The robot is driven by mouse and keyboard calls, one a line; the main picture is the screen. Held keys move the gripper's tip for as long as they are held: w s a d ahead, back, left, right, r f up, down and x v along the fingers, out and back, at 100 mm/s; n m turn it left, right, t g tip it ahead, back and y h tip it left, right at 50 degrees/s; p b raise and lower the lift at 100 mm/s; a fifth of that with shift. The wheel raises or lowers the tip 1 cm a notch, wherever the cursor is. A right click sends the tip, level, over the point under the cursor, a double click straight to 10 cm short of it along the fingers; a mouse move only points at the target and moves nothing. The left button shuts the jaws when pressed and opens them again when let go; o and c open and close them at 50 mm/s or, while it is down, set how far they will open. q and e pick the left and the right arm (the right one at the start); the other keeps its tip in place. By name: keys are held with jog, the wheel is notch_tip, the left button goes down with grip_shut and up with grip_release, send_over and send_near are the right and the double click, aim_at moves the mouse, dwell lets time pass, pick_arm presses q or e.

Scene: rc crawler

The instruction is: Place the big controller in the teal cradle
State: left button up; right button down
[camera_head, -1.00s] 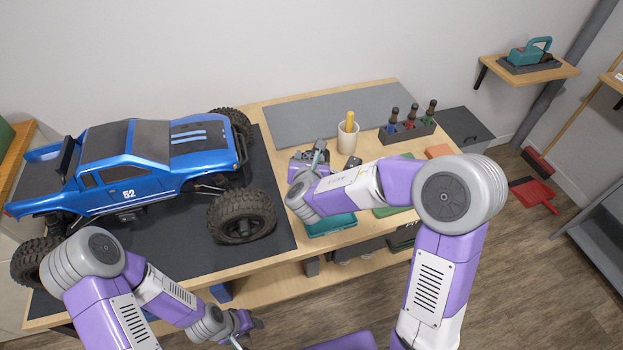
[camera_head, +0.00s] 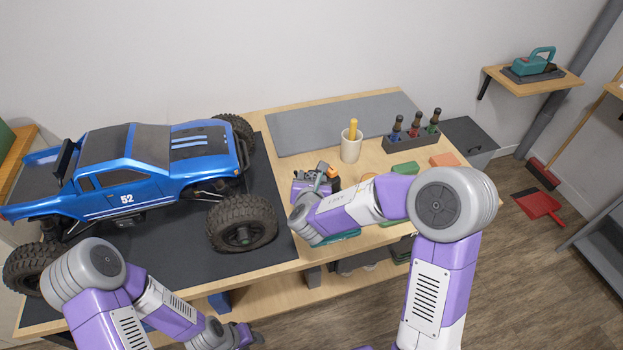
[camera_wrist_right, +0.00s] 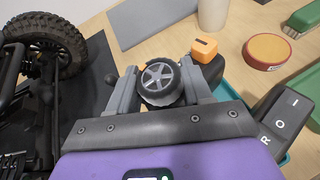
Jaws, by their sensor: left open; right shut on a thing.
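My right gripper (camera_head: 322,180) is over the front middle of the workbench. In the right wrist view its grey fingers (camera_wrist_right: 165,88) are shut on the big controller, whose dark spoked wheel (camera_wrist_right: 160,82) shows between them. An orange part (camera_wrist_right: 204,50) sits just beyond the right finger. In the head view my arm hides most of the cradle (camera_head: 346,236). My left gripper (camera_head: 254,337) is open and empty near the bottom edge, before the bench.
A blue truck (camera_head: 125,175) stands on a dark mat at left, its front wheel (camera_head: 242,222) close to my right gripper. A cup (camera_head: 351,146), a screwdriver rack (camera_head: 412,138), a green brush (camera_head: 405,168) and an orange-topped round tin (camera_wrist_right: 272,50) are behind and to the right.

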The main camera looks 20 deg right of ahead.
jog(key=shift+f, duration=0.15)
jog(key=shift+c, duration=2.3)
grip_release()
jog(key=shift+r+p, duration=0.75)
jog(key=shift+p, duration=0.1)
jog(key=p+v, duration=0.1)
jog(key=v, duration=1.1)
jog(key=shift+f, duration=0.25)
